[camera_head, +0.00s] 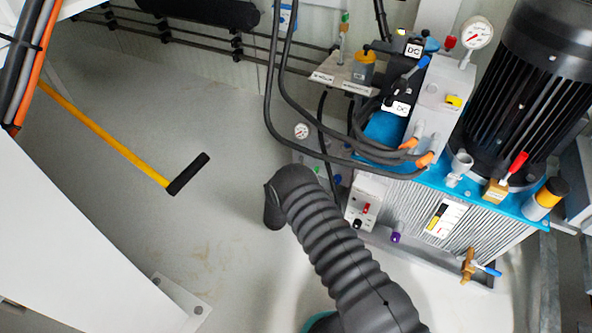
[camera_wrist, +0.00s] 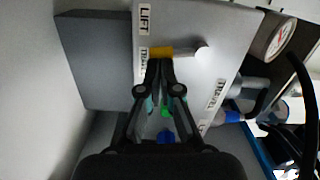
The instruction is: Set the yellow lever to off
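The yellow lever (camera_wrist: 161,52) shows in the wrist view on the face of a light grey panel (camera_wrist: 190,30), between its LIFT and TRAVEL labels. A pale rounded knob (camera_wrist: 202,50) is at its right end. My gripper (camera_wrist: 160,66) points at the lever, with its fingertips close together just below the yellow part and overlapping its lower edge. I cannot see whether they touch it. In the head view the corrugated sleeve of my arm (camera_head: 340,250) reaches toward the low unit behind the hoses; my fingertips and this lever are hidden there.
Green (camera_wrist: 167,112) and blue (camera_wrist: 165,136) fittings sit behind my fingers. A gauge (camera_wrist: 278,38) is at the panel's right. In the head view, black hoses (camera_head: 270,90) loop beside the arm, and the pump unit (camera_head: 435,110) stands right.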

